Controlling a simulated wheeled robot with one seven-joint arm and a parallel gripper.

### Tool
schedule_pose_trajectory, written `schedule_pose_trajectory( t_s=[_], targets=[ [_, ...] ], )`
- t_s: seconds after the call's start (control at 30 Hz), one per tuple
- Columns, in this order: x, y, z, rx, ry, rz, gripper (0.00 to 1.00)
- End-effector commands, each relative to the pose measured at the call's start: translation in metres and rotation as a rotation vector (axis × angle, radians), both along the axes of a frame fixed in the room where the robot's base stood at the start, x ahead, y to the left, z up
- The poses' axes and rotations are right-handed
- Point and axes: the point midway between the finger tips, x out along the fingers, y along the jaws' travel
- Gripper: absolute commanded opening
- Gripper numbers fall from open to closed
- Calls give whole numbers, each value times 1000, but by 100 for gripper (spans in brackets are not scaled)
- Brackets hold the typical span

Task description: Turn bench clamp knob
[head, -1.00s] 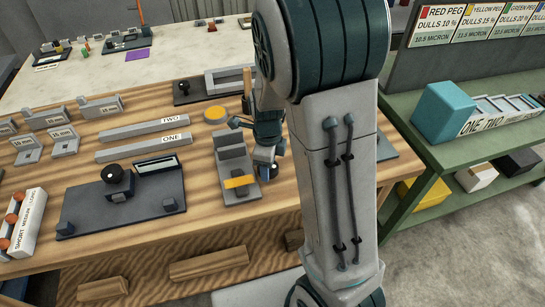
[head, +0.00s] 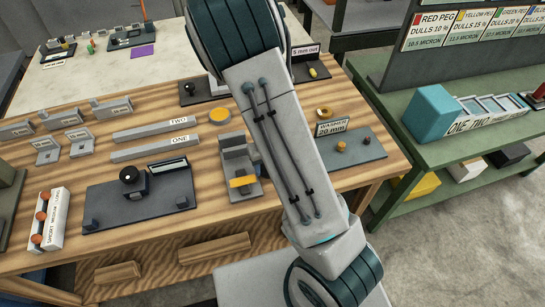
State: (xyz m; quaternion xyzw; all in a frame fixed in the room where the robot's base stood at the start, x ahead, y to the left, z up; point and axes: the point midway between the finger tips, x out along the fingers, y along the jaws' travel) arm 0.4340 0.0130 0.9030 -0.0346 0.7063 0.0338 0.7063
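A grey clamp-like block (head: 234,146) with a yellow bar (head: 242,181) across it stands on the wooden bench (head: 60,262), just left of my arm. I cannot make out a knob on it; its right side is close to or behind my arm. A dark plate (head: 110,205) to its left carries a block with a round black knob (head: 129,174) and a display. Another small black knob (head: 190,88) shows on a dark base at the back. My arm crosses the middle of the view, and my gripper is not visible.
Grey bars (head: 155,147) marked ONE and TWO lie left of the clamp block. A dark plate (head: 358,172) with a 20 mm sign and small orange pieces is right of my arm. A green shelf (head: 450,155) with a teal box (head: 431,113) stands at the right.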

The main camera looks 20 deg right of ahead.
Motion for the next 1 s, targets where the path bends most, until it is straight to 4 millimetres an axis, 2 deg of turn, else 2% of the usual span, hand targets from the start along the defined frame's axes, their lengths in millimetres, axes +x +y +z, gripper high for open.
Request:
schedule_pose_trajectory(
  t_s=[0.03, 0.7, 1.0],
  targets=[
    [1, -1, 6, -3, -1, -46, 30],
    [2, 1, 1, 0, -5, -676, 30],
    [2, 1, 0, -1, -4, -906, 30]
  ],
)
